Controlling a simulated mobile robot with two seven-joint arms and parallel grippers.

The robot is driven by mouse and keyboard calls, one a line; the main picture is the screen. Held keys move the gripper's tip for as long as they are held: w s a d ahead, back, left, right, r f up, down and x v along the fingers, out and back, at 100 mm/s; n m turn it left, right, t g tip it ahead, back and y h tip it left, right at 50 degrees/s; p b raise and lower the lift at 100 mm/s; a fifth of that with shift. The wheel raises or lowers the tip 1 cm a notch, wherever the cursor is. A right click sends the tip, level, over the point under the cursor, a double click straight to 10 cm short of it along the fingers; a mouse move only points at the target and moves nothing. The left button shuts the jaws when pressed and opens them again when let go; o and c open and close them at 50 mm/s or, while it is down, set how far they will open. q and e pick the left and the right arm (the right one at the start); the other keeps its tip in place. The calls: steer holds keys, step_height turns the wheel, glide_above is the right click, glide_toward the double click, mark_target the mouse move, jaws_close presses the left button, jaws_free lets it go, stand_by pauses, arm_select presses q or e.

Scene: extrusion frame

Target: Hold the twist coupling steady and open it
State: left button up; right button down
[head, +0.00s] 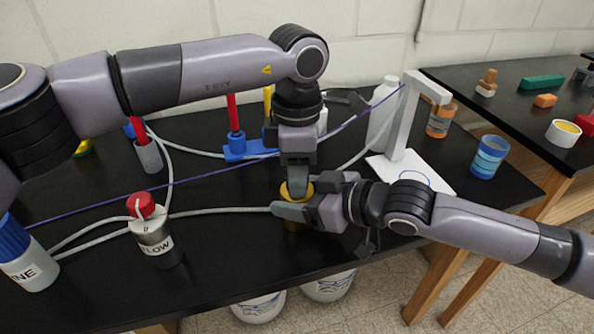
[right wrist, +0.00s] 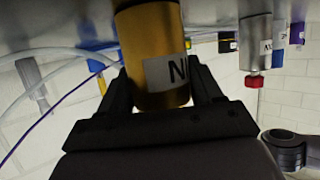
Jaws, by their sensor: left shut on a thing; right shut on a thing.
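The twist coupling is a gold cylinder (head: 285,190) near the front middle of the black table, mostly hidden by my grippers. In the right wrist view the gold body (right wrist: 148,50) stands between the fingers, with a white label showing an "N". My left gripper (head: 297,182) reaches down from above and is shut on the coupling's upper part. My right gripper (head: 298,210) comes in from the right, lower down, and is shut around the coupling's body; its dark fingers (right wrist: 160,90) flank it in the wrist view. Whether the coupling's halves are apart cannot be seen.
Left of the coupling stands a grey FLOW cylinder with a red cap (head: 146,205), and a pale hose (head: 220,211) runs towards the coupling. A purple cable (head: 220,175) crosses behind. A white stand (head: 395,165) and a blue cup (head: 488,158) are at right.

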arm_select(q)
steer(key=n, duration=1.1)
steer(key=shift+r, duration=0.1)
steer(key=shift+r, duration=1.05)
steer(key=shift+r, duration=2)
arm_select(e)
steer(key=shift+c, duration=0.5)
jaws_free()
